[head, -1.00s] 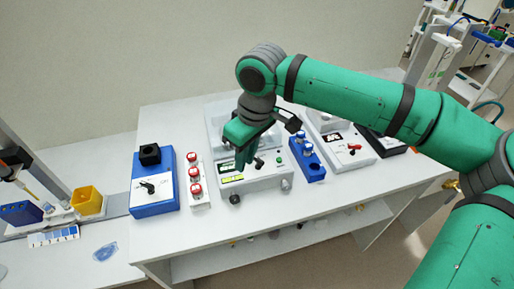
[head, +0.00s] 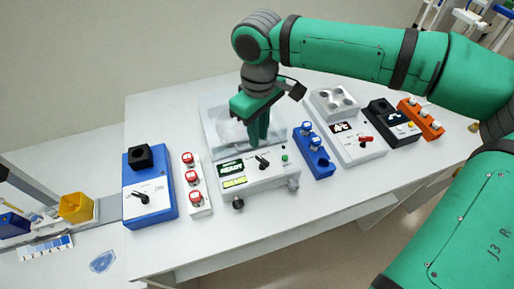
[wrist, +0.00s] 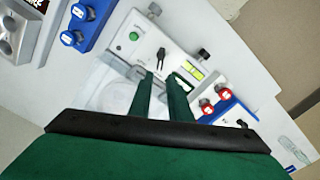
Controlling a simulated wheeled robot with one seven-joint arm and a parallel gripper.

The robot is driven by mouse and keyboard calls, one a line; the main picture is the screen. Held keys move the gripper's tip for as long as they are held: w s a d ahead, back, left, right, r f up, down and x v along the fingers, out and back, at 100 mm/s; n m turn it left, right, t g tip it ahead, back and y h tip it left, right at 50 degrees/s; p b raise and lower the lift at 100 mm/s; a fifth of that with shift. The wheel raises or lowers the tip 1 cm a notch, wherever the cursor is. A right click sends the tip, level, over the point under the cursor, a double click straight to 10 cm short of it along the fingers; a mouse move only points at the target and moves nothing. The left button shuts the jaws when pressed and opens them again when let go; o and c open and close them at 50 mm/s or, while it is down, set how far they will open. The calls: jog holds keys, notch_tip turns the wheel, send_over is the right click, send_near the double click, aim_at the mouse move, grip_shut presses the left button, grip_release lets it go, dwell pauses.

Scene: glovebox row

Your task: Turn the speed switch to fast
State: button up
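A white device (head: 262,180) stands in the middle of the bench, with a black lever switch (head: 263,163) on its sloped front panel. The lever leans toward the upper left in the head view; the marks around it are too small to read. The lever also shows in the wrist view (wrist: 161,55), just beyond my fingertips. My gripper (head: 259,141) hangs fingers down over the device, behind the switch in the picture. In the wrist view its two green fingers (wrist: 160,80) are apart with nothing between them. I see no contact with the lever.
A green button (head: 285,158) and a yellow display sit beside the switch. A red-capped vial rack (head: 207,210) and a blue box (head: 152,210) stand left. A blue vial rack (head: 320,168), a red-switch device (head: 355,156), a black device and an orange rack stand right.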

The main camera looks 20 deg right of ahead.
aim_at(260, 157)
jog(key=f, duration=0.6)
jog(key=shift+s+d+f, duration=0.15)
jog(key=shift+s+f, duration=0.15)
jog(key=shift+f, duration=0.1)
jog(key=shift+w+f, duration=0.1)
jog(key=shift+f, duration=0.5)
grip_shut()
